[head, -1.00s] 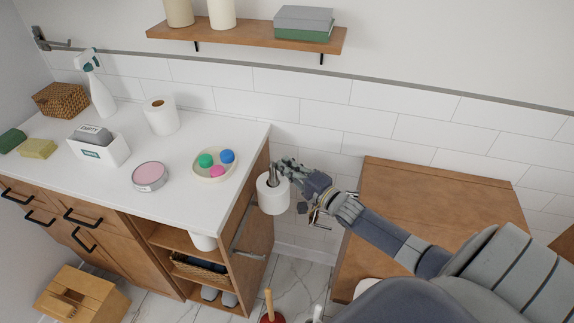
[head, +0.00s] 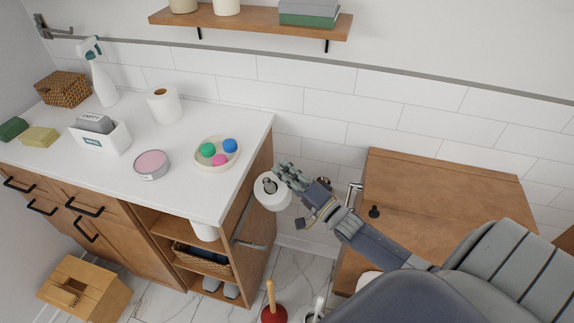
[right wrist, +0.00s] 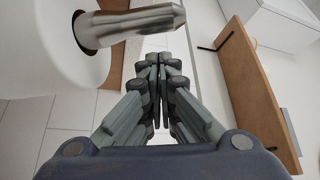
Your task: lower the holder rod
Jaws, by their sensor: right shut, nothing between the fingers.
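The holder rod (head: 269,186) is a short grey metal bar sticking out of the core of a white paper roll (head: 267,201), beside the right side of the wooden cabinet. In the right wrist view the rod (right wrist: 130,27) is large at upper left, its free end pointing right, with the white roll (right wrist: 40,55) around its other end. My right gripper (head: 281,167) is shut and empty, just right of the rod and roll. In the right wrist view its fingertips (right wrist: 158,60) meet below and right of the rod's end, apart from it in the picture. My left gripper is out of view.
A wooden cabinet (head: 450,190) stands at right. A plunger (head: 272,305) stands on the floor below. A shelf (head: 250,30) is on the wall.

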